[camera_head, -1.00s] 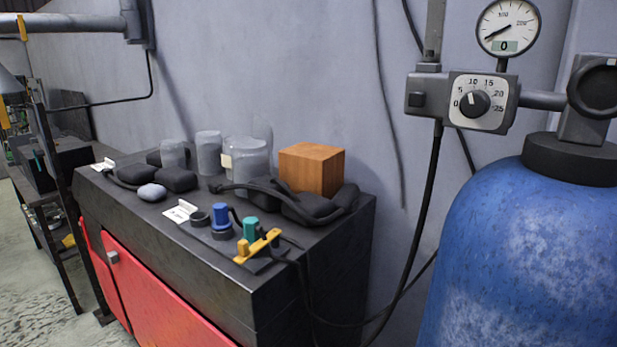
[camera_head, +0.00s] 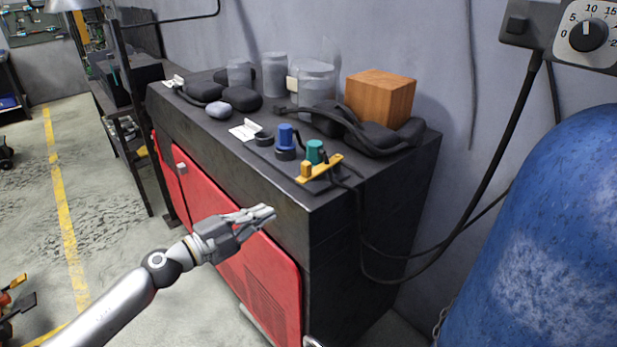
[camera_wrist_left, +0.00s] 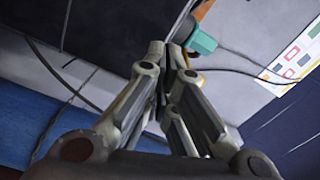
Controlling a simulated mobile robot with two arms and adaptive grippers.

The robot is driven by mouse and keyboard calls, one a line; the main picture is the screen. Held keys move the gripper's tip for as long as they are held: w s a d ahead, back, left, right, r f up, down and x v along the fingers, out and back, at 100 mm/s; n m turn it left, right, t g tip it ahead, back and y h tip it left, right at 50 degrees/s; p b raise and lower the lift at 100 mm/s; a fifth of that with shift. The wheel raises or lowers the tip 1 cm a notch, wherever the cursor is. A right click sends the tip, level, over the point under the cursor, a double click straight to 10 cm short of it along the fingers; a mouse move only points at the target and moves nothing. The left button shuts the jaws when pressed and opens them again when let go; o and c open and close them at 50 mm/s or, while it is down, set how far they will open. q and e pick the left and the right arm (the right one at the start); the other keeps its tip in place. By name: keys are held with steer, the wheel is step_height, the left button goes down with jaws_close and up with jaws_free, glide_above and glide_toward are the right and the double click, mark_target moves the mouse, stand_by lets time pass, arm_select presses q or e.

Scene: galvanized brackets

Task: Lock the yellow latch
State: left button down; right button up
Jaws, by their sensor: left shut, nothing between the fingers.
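The yellow latch (camera_head: 320,168) is a slim bar at the front right corner of the black cabinet top, beside a teal-capped connector (camera_head: 315,152) and a blue-capped one (camera_head: 286,138). My left gripper (camera_head: 270,211) is shut and empty, in front of the cabinet's front face, below and to the left of the latch and apart from it. In the left wrist view the closed fingertips (camera_wrist_left: 165,50) point toward the dark cabinet, with a teal part (camera_wrist_left: 201,40) just beyond them. I cannot make out the latch clearly there. My right gripper is not in view.
The cabinet (camera_head: 322,222) has red doors. Its top holds clear jars (camera_head: 317,82), a wooden block (camera_head: 380,97), black headsets (camera_head: 335,122) and a grey stone-like lump (camera_head: 218,110). Black cables hang at its right side. A blue tank (camera_head: 550,240) stands at the right.

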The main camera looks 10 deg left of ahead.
arm_select(q)
steer(key=s+d+r+m+g+h, duration=0.3)
steer(key=s+d+r+m, duration=0.25)
steer(key=r, duration=0.35)
steer(key=shift+m, duration=0.25)
steer(key=w+d+p, duration=0.1)
steer(key=w, duration=0.2)
steer(key=w+d+p, duration=0.1)
steer(key=w+d, duration=0.1)
steer(key=w+d+p, duration=0.2)
steer(key=w, duration=0.1)
steer(key=shift+w+d+f, duration=0.1)
steer(key=shift+w+f, duration=0.05)
steer(key=shift+w, duration=0.15)
steer(key=shift+w+a, duration=0.15)
steer(key=shift+a, duration=0.25)
steer(key=shift+d, duration=0.1)
